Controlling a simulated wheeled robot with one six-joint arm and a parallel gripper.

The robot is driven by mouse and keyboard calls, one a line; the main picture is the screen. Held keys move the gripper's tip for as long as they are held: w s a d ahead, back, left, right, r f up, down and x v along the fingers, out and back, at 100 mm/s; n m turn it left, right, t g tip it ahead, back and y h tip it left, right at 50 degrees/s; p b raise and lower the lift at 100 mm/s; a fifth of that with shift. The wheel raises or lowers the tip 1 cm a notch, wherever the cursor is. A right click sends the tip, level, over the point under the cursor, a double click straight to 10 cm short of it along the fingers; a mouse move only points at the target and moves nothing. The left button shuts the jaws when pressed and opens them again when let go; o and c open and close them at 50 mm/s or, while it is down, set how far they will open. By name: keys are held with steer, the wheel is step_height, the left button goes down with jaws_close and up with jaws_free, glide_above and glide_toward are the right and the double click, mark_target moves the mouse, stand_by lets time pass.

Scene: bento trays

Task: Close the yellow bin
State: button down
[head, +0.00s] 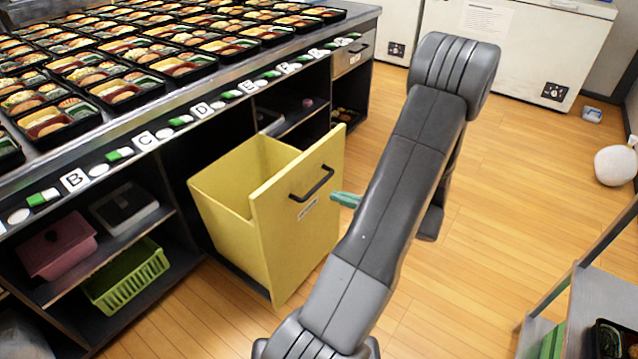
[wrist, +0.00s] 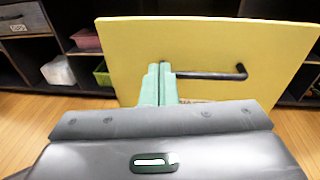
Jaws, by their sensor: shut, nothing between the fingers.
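The yellow bin (head: 297,219) stands pulled out from under the counter in the head view, its front panel facing right and its open top showing an empty-looking inside. A black bar handle (head: 312,184) is on its front panel. My gripper (head: 335,197) has green fingers, which are close together with nothing between them. In the wrist view the fingertips (wrist: 159,68) are in front of the bin's yellow panel (wrist: 200,45), beside the left end of the handle (wrist: 215,75). I cannot tell whether they touch the panel. My arm hides part of the floor right of the bin.
The counter (head: 225,75) holds many bento trays above open shelves. A pink bin (head: 58,243) and a green basket (head: 128,277) sit on shelves left of the yellow bin.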

step_height(320, 180, down, 2)
steer(key=w+d+m+t, duration=0.2)
steer(key=d, duration=0.1)
steer(key=b, duration=0.2)
glide_toward(300, 172)
steer(key=x, duration=0.6)
steer(key=shift+w+a, duration=0.2)
steer(key=shift+a, duration=0.15)
steer(key=shift+a, duration=0.1)
